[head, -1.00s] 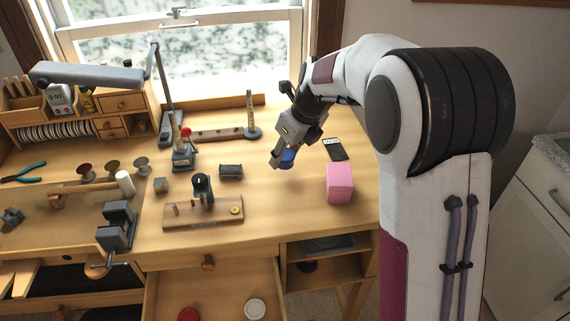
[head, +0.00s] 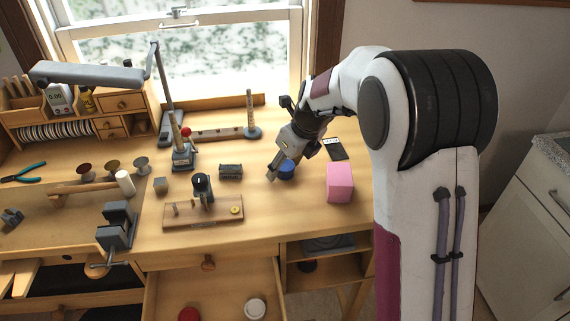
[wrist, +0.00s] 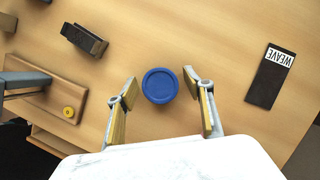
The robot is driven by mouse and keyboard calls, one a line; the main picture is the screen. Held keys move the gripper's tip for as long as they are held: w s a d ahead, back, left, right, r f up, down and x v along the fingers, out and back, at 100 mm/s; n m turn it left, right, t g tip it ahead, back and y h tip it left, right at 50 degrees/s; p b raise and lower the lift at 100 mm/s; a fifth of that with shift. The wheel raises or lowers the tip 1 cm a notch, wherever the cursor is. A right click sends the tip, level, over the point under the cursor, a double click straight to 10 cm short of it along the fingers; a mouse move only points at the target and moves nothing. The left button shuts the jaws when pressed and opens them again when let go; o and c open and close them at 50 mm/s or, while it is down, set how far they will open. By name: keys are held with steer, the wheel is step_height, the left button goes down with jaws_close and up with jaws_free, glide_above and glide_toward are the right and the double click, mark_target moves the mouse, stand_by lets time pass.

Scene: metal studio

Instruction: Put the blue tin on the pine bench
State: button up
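The blue tin (head: 287,173) stands on the pine bench (head: 275,212), left of the pink block and partly hidden by my gripper in the head view. My gripper (head: 280,170) is low over the bench at the tin. In the wrist view the round blue lid of the tin (wrist: 160,86) lies between the two fingertips (wrist: 160,82). The fingers are spread, with a gap on each side of the tin, so my gripper is open and holds nothing.
A pink block (head: 340,182) stands right of the tin. A dark card labelled WEAVE (head: 335,149) lies behind it. A small dark block (head: 231,171) and a wooden stand (head: 204,213) are to the left. The open drawer (head: 220,295) holds red and white round items.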

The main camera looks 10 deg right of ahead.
steer(key=shift+r, duration=0.15)
steer(key=v, duration=1.2)
stand_by(0.3)
steer(key=shift+s, duration=0.1)
stand_by(0.4)
steer(key=s+d+r+n+t+h, duration=0.1)
steer(key=s+r+n, duration=0.2)
steer(key=s+n, duration=0.5)
steer(key=s+r+n, duration=0.2)
steer(key=s+n, duration=0.5)
steer(key=s, duration=0.2)
steer(key=s+d+f+n, duration=0.1)
steer(key=s+n, duration=0.6)
steer(key=s, duration=0.1)
steer(key=s+d+f+n+t+h, duration=0.1)
steer(key=s+f+n, duration=0.1)
steer(key=s+n, duration=0.5)
steer(key=shift+s+d+f, duration=0.25)
steer(key=shift+s+f, duration=0.05)
steer(key=shift+s, duration=0.05)
